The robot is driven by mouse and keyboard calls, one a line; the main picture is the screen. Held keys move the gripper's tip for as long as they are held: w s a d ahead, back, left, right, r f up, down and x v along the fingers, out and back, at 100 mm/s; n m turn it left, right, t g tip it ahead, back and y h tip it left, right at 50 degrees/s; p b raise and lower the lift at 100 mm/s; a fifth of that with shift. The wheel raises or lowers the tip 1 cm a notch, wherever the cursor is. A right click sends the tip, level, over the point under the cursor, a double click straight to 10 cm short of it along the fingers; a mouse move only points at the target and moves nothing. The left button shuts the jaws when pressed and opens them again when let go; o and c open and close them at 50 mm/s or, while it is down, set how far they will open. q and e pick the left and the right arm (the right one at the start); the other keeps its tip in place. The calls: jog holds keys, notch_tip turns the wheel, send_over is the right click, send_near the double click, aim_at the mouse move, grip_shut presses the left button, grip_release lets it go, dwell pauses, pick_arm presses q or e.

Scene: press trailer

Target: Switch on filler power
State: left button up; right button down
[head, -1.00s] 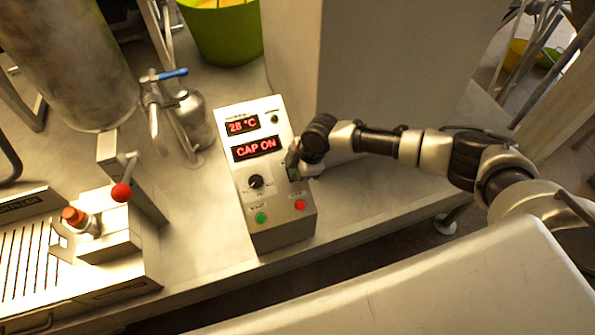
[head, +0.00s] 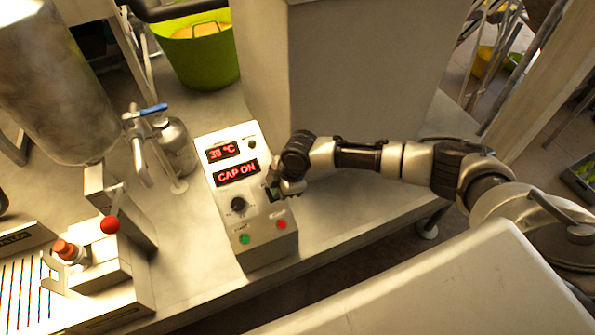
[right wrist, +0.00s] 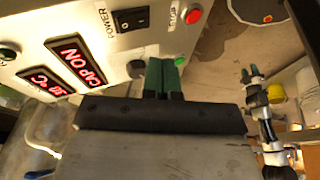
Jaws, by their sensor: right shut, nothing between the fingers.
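The filler's control box (head: 262,255) stands on the bench, with red displays reading 30 °C and CAP ON. In the right wrist view the black rocker power switch (right wrist: 130,18), labelled POWER, is on its panel; I cannot tell which way it is set. My right gripper (head: 272,186) is over the panel's right side in the head view. Its green-tipped fingers (right wrist: 163,74) are shut and empty, below and right of the switch in the wrist view. I cannot tell whether they touch the panel.
On the panel are a black knob (head: 238,204), a green button (head: 244,239) and a red button (head: 282,224). A blue-handled valve (head: 153,109) and a red-knobbed lever (head: 110,224) stand left. A green bucket (head: 203,65) is behind.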

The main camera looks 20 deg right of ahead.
jog(key=s+b+v, duration=0.1)
jog(key=b+v, duration=0.1)
jog(key=v, duration=0.7)
jog(key=shift+s+d+f, duration=0.2)
jog(key=shift+s, duration=0.2)
